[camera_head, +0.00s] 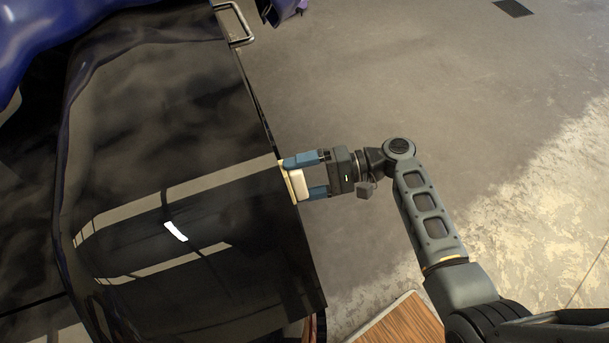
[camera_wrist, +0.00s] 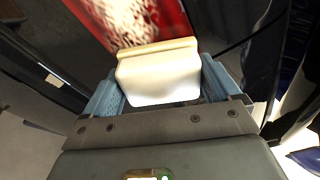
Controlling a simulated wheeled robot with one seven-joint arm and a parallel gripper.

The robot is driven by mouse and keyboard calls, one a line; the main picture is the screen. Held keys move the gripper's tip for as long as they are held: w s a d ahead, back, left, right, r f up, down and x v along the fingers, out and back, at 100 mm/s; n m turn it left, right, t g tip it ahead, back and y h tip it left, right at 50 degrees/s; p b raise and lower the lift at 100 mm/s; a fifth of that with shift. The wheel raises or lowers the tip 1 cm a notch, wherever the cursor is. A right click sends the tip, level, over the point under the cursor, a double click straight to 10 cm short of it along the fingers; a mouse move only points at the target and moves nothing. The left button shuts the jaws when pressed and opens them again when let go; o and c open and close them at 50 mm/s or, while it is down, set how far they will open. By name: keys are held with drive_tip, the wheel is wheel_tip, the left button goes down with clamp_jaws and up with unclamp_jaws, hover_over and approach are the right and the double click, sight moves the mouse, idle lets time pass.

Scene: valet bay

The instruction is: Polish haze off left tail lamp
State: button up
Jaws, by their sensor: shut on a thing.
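My gripper (camera_head: 299,178) is at the edge of the dark car body, its blue fingers shut on a cream-white polishing pad (camera_wrist: 160,78). The pad also shows as a pale block in the head view (camera_head: 297,184). In the wrist view, a red tail lamp (camera_wrist: 135,20) lies just beyond the pad, with whitish, speckled haze over much of its visible face. The pad's far edge overlaps the lamp's lower edge in the picture; I cannot tell whether they touch. The lamp is not visible in the head view.
The glossy dark car panel (camera_head: 170,110) fills the left. A metal handle (camera_head: 238,38) stands out near the top. A wood-topped surface (camera_head: 402,327) is at bottom centre, near my arm. The grey floor (camera_head: 400,70) is open at the upper right.

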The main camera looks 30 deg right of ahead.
sight(306, 197)
drive_tip(key=shift+s+a+r+p, duration=0.1)
drive_tip(key=shift+s+a+p, duration=0.15)
drive_tip(key=shift+s+p, duration=0.35)
drive_tip(key=shift+s+a+p, duration=0.2)
drive_tip(key=shift+s+p, duration=0.1)
drive_tip(key=shift+s, duration=0.55)
drive_tip(key=s+a+p, duration=0.3)
drive_tip(key=s+p, duration=0.1)
drive_tip(key=s, duration=0.6)
drive_tip(key=shift+a, duration=0.25)
drive_tip(key=shift+f, duration=0.2)
drive_tip(key=shift+w+d, duration=0.2)
drive_tip(key=shift+w, duration=0.75)
drive_tip(key=shift+w+d, duration=0.2)
drive_tip(key=shift+w, duration=0.7)
drive_tip(key=shift+c, duration=0.4)
drive_tip(key=shift+w+d+r+b, duration=0.1)
drive_tip(key=shift+w+d+b, duration=0.3)
drive_tip(key=shift+w, duration=0.65)
drive_tip(key=shift+w+d+f+b, duration=0.1)
drive_tip(key=shift+w+d+b, duration=0.3)
drive_tip(key=shift+w, duration=0.6)
drive_tip(key=shift+w+d+r+b, duration=0.1)
drive_tip(key=shift+w+d+b, duration=0.3)
drive_tip(key=shift+w, duration=0.65)
